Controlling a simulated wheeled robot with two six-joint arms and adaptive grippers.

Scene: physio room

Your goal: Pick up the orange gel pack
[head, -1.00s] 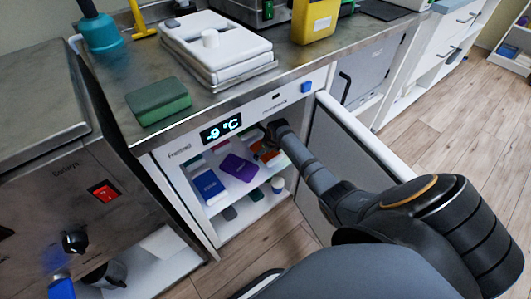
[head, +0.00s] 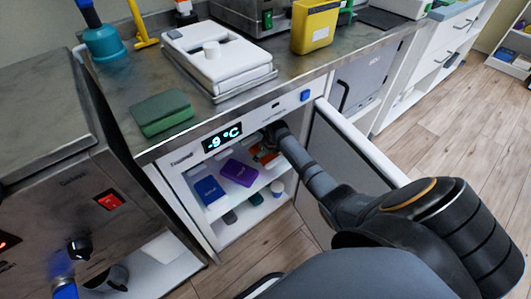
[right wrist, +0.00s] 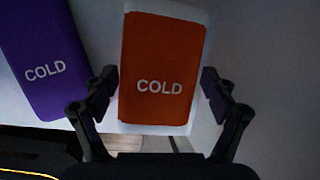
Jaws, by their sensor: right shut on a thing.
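The orange gel pack (right wrist: 160,62), marked COLD, lies in the open freezer (head: 182,165). In the head view, only part of the orange pack (head: 264,155) shows beside my right gripper (head: 268,145). In the right wrist view, the two fingers of my right gripper (right wrist: 160,92) stand on either side of the pack's lower half, and the gripper is shut on it. A white border shows around the pack. My left gripper is not in view.
A purple COLD pack (right wrist: 45,62) lies just left of the orange one. A blue pack (head: 209,189) lies farther left on the same shelf. The open freezer door (head: 365,145) stands right of my arm. The counter (head: 130,90) above holds a green block (head: 162,112) and a white case (head: 215,55).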

